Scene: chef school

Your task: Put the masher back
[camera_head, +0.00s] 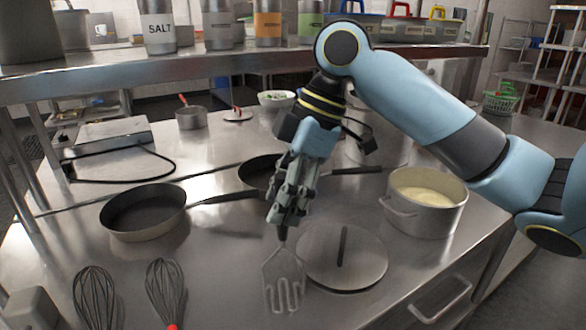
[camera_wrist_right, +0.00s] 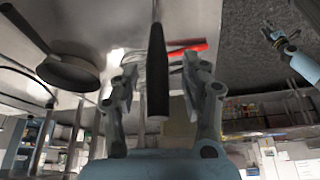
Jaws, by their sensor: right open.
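The masher (camera_head: 284,283) has a wavy metal end and a dark handle. In the head view it is below my right gripper (camera_head: 284,212), near the front middle of the steel table. In the right wrist view the masher's black handle (camera_wrist_right: 157,75) lies between the two spread fingers of my right gripper (camera_wrist_right: 158,88), with gaps on both sides. The fingers hide the handle's top in the head view. I cannot tell whether the masher rests on the table. My left gripper (camera_wrist_right: 272,36) seems to show small at the upper right of the wrist view, its jaws unclear.
A round lid (camera_head: 370,270) lies right beside the masher. A pot of pale food (camera_head: 425,215) stands behind it to the right. Two whisks (camera_head: 95,297) lie at the front left. A pan (camera_head: 143,212) and a second dark pan (camera_head: 258,172) are farther back. A shelf (camera_head: 120,68) crosses behind.

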